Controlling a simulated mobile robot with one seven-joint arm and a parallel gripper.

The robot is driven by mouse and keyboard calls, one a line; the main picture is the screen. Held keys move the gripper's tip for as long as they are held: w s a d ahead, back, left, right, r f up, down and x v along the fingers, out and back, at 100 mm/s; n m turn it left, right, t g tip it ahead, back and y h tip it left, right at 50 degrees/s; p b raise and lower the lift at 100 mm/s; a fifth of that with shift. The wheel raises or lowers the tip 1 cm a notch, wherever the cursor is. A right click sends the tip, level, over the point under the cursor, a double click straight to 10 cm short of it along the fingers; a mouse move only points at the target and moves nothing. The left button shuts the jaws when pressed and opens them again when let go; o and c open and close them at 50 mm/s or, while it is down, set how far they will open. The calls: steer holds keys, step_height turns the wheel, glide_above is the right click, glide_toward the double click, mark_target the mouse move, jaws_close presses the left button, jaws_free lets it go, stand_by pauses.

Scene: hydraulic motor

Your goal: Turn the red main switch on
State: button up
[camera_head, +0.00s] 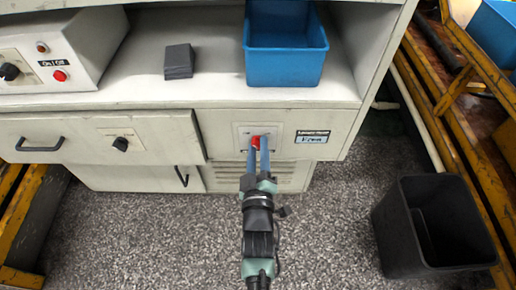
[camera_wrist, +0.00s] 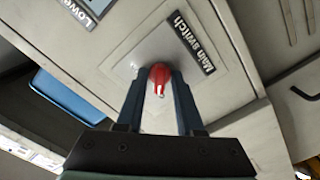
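The red main switch (camera_head: 256,142) is a small knob on a square plate in the front panel of the grey cabinet. In the wrist view the red knob (camera_wrist: 160,76) has a white mark pointing toward the bottom of the picture, and a "Main switch" label (camera_wrist: 192,42) is beside it. My gripper (camera_head: 258,145) reaches the panel from the front. Its two blue-grey fingertips (camera_wrist: 162,80) lie on either side of the knob and appear closed against it. The fingertips cover part of the knob's sides.
A label plate (camera_head: 312,137) is right of the switch. A drawer front with a black knob (camera_head: 121,144) is to the left. A blue bin (camera_head: 285,62) stands on the shelf above. A black waste bin (camera_head: 432,225) stands on the floor at right.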

jaws_close()
steer(key=m, duration=0.3)
steer(key=shift+f+m, duration=0.1)
steer(key=shift+m, duration=0.3)
steer(key=m+b, duration=0.1)
steer(key=m, duration=0.3)
steer(key=shift+m, duration=0.3)
steer(key=m+b, duration=0.1)
steer(key=m, duration=0.3)
steer(key=shift+m, duration=0.3)
steer(key=m+b, duration=0.1)
steer(key=m, duration=0.3)
steer(key=shift+a+m, duration=0.1)
steer(key=shift+m, duration=0.3)
